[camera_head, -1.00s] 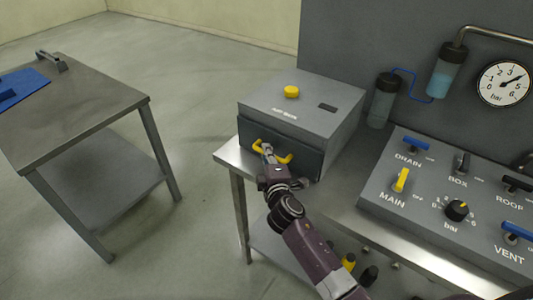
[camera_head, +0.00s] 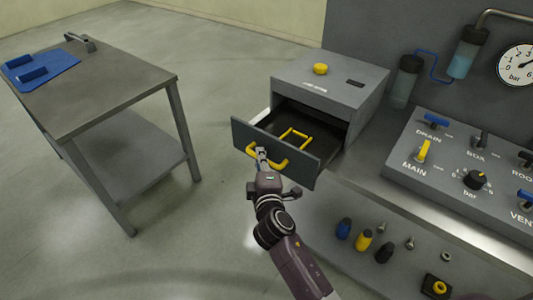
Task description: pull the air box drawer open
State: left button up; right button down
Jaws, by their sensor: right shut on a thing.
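The grey air box (camera_head: 330,78) with a yellow knob (camera_head: 320,69) on top stands at the left end of the metal bench. Its drawer (camera_head: 303,165) is pulled partly out toward the left front. A yellow frame-like piece (camera_head: 295,138) lies inside the drawer. My right gripper (camera_head: 262,156) is shut on the drawer's yellow handle (camera_head: 278,167) at its left part. The left gripper is not in view.
A control panel (camera_head: 450,190) with coloured valve levers is at the right. A steel side table (camera_head: 110,90) with a blue mat (camera_head: 40,71) stands at the left, with open floor between.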

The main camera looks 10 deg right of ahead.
jog(key=shift+s+a, duration=0.25)
jog(key=shift+a, duration=0.1)
jog(key=c, duration=2.2)
grip_release()
jog(key=shift+c, duration=0.2)
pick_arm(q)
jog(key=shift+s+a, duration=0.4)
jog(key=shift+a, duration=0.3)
pick_arm(e)
jog(key=s+a+r, duration=0.1)
jog(key=s, duration=1.1)
jog(key=shift+a+r, duration=0.15)
jog(key=shift+r, duration=0.25)
jog(key=shift+f, duration=0.1)
